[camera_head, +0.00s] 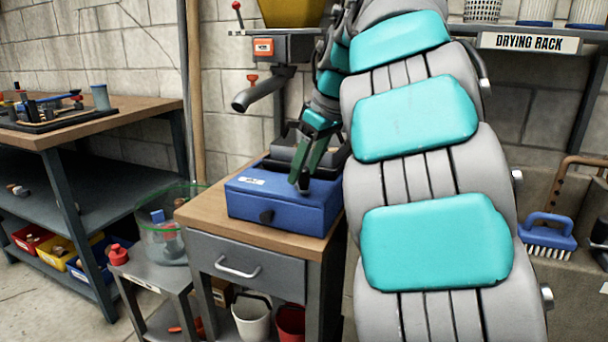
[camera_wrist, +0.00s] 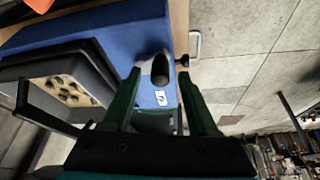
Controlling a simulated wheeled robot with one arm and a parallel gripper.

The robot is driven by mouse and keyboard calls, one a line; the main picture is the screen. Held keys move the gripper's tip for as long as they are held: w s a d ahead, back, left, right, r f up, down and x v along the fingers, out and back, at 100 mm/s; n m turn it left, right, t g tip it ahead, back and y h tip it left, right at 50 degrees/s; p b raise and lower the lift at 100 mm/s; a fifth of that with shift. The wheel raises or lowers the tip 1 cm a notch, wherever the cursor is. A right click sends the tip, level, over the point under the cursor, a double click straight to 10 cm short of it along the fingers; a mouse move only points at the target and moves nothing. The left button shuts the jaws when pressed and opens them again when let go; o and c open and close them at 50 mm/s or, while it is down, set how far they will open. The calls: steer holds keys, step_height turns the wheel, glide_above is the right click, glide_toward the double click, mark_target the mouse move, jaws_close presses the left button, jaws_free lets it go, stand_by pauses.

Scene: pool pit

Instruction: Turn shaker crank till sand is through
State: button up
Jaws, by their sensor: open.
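The shaker is a blue box (camera_head: 285,205) on the wooden top of a cabinet, with a dark tray (camera_head: 300,155) over its back. In the wrist view the blue box (camera_wrist: 125,35) carries the dark tray (camera_wrist: 98,62), which holds pale, lumpy material. A grey rounded piece (camera_wrist: 157,68) on the box lies between my fingertips; it may be the crank's grip, but I cannot tell for sure. My gripper (camera_head: 304,183) points down over the box and is open (camera_wrist: 160,76). I cannot tell whether the fingers touch the piece. In the head view, my gripper hides it.
A grey spout (camera_head: 255,93) hangs behind and left. A low stand with a clear tub (camera_head: 165,235) is left of the cabinet (camera_head: 235,258). A workbench (camera_head: 130,108) stands further left. My arm covers the right-centre.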

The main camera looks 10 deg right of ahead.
steer(key=shift+w+a+f, duration=0.15)
steer(key=shift+f, duration=0.35)
jaws_close()
stand_by(0.3)
